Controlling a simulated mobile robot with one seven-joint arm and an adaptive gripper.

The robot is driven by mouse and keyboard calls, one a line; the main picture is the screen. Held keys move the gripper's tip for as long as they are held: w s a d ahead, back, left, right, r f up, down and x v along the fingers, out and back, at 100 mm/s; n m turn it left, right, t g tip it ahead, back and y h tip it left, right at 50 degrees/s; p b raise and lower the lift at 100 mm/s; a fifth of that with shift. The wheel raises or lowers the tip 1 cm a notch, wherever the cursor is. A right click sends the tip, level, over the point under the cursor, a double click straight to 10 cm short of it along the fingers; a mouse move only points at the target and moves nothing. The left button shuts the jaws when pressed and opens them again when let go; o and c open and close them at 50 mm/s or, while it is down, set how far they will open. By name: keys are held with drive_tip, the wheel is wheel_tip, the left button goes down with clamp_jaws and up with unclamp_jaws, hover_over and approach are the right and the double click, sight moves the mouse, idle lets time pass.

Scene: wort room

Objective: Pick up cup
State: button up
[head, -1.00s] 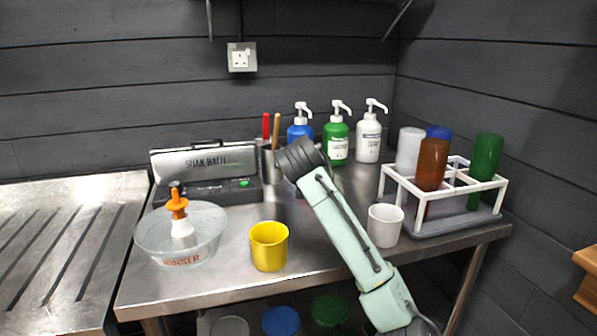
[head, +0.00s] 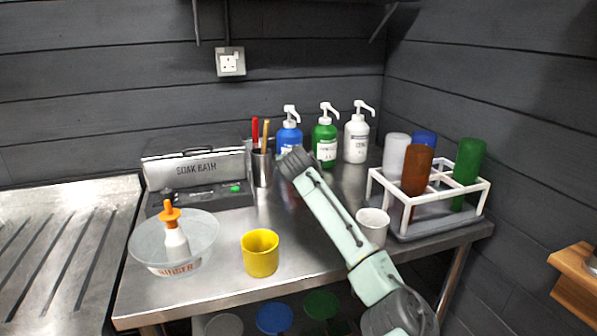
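A yellow cup (head: 260,257) stands upright near the front edge of the steel table (head: 205,287). A white cup (head: 373,227) stands upright to the right, partly hidden behind my arm. The task does not say which cup is meant. My arm reaches up from the lower right across the table, between the two cups. My gripper's fingers are not visible; the arm's dark far end is over the table near the pump bottles, apart from the yellow cup.
A clear bowl (head: 150,242) holds an orange-topped bottle (head: 174,235). Behind are a soak bath (head: 200,168), a steel tool holder (head: 262,170) and blue, green (head: 325,145) and white pump bottles. A white rack (head: 455,200) with coloured bottles stands at right.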

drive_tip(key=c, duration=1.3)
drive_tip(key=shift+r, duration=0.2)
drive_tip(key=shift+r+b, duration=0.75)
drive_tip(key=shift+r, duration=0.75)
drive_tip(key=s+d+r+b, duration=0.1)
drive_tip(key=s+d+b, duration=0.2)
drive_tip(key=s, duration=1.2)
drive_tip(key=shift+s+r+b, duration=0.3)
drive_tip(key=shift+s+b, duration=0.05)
drive_tip(key=shift+b, duration=0.6)
idle(0.9)
